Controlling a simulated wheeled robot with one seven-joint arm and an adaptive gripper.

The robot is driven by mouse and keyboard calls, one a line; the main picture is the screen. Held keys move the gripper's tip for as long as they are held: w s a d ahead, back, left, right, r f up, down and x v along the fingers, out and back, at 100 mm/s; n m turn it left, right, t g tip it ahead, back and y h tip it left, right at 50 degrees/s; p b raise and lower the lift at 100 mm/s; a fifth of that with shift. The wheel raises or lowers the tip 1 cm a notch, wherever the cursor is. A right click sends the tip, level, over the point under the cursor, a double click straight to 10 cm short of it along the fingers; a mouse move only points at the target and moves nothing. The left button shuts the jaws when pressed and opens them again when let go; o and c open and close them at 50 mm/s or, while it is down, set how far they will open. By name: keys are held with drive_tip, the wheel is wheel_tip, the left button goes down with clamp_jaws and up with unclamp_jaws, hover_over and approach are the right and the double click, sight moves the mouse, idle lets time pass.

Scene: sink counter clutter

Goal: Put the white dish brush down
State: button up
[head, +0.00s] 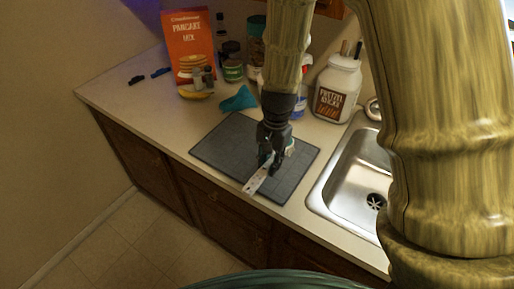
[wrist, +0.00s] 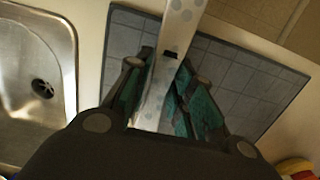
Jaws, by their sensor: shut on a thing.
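The white dish brush (head: 256,179) is in my gripper (head: 267,158), over the dark grey mat (head: 221,143) on the counter. In the head view, its pale spotted handle points toward the front edge of the mat. The wrist view shows the brush handle (wrist: 178,28) running between the two fingers of my gripper (wrist: 163,75), which are shut on it. A white part shows just right of the fingers in the head view. I cannot tell whether the brush touches the mat (wrist: 240,82).
The steel sink (head: 345,170) is right of the mat. A pancake mix bag (head: 188,45), a teal cloth (head: 239,99), a banana (head: 196,94), jars and a pretzel jar (head: 337,90) stand behind. The counter left of the mat (head: 140,110) is mostly clear.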

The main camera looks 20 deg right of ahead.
drive_tip(key=p, duration=0.3)
hover_over(257, 160)
drive_tip(key=shift+f, duration=0.4)
drive_tip(key=shift+f+p, duration=0.9)
drive_tip(key=shift+f, duration=0.85)
drive_tip(key=shift+f, duration=0.15)
drive_tip(key=o, duration=0.9)
drive_tip(key=shift+w+d+r, duration=0.1)
drive_tip(key=shift+r, duration=0.15)
drive_tip(key=shift+w+d+r+b, duration=0.15)
drive_tip(key=shift+r+b, duration=0.6)
drive_tip(key=shift+r, duration=1.2)
drive_tip(key=shift+w+d+r+b, duration=0.15)
drive_tip(key=shift+r+b, duration=0.55)
drive_tip(key=shift+r, duration=1.3)
drive_tip(key=shift+w+d+r+b, duration=0.15)
drive_tip(key=shift+r+b, duration=0.6)
drive_tip(key=shift+r, duration=1.2)
drive_tip(key=shift+s, duration=0.1)
